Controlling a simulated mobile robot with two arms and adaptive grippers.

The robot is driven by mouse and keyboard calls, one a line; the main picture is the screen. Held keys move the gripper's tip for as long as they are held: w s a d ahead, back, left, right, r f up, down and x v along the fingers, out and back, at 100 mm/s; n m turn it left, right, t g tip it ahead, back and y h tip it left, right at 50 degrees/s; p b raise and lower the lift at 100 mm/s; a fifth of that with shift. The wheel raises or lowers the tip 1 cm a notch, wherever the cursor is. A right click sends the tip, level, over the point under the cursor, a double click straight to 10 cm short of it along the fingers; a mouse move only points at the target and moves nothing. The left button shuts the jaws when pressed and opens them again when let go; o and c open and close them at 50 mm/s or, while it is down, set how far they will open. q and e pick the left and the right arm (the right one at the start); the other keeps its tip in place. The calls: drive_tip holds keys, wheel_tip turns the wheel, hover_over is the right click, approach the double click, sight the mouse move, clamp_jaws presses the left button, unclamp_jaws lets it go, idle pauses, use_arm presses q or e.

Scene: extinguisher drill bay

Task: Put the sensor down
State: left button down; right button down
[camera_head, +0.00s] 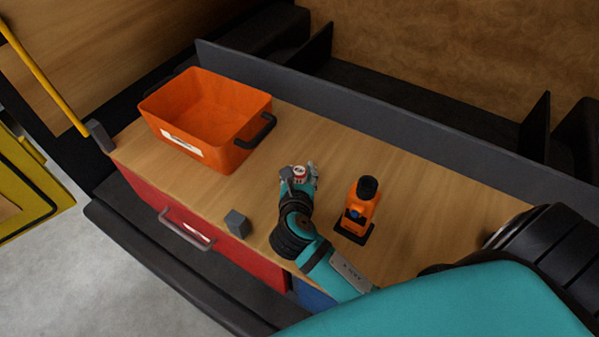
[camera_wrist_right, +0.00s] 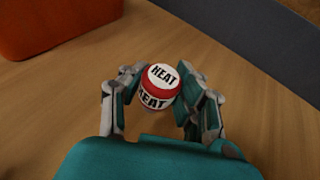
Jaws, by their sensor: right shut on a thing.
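The sensor (camera_wrist_right: 160,83) is a small round red-and-white thing marked HEAT on its top and side. In the head view the sensor (camera_head: 299,170) shows small between my right gripper's fingers, over the wooden counter (camera_head: 350,150). My right gripper (camera_head: 299,175) is shut on it, with a finger on each side; the gripper also shows in the wrist view (camera_wrist_right: 160,95). I cannot tell whether the sensor touches the counter. My left gripper is not in view.
An orange bin (camera_head: 250,140) with a black handle stands left on the counter, empty as far as I see. An orange device (camera_head: 358,210) on a black base stands close right of my arm. A small grey block (camera_head: 237,224) sits at the front edge. Bare wood lies between bin and gripper.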

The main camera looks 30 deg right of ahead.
sight(299, 173)
drive_tip(key=shift+s+a+r+p, duration=0.2)
drive_tip(key=shift+r+p, duration=0.7)
drive_tip(key=shift+p, duration=0.4)
drive_tip(key=shift+s+a+r+p, duration=0.1)
drive_tip(key=shift+s+r+p, duration=0.05)
drive_tip(key=shift+r+p, duration=0.95)
drive_tip(key=s+a+p, duration=0.1)
drive_tip(key=s+a, duration=0.1)
drive_tip(key=s, duration=0.1)
drive_tip(key=s+a+p, duration=0.2)
drive_tip(key=s+a, duration=0.1)
drive_tip(key=s, duration=0.1)
drive_tip(key=s+a+p, duration=0.1)
drive_tip(key=s+a, duration=0.1)
drive_tip(key=s, duration=0.2)
drive_tip(key=shift+s+a+r+p, duration=0.15)
drive_tip(key=shift+a+r+p, duration=0.05)
drive_tip(key=shift+a+p, duration=0.15)
drive_tip(key=shift+s+a, duration=0.35)
drive_tip(key=shift+s, duration=0.25)
drive_tip(key=shift+w+b, duration=0.2)
drive_tip(key=shift+b, duration=0.15)
drive_tip(key=w+d+r+b, duration=0.4)
drive_tip(key=w+b, duration=0.2)
drive_tip(key=b, duration=0.7)
drive_tip(key=shift+w+d+r+n+y+b, duration=0.15)
drive_tip(key=shift+d+r+n+y+b, duration=0.15)
drive_tip(key=shift+b, duration=0.05)
drive_tip(key=shift+t, duration=0.3)
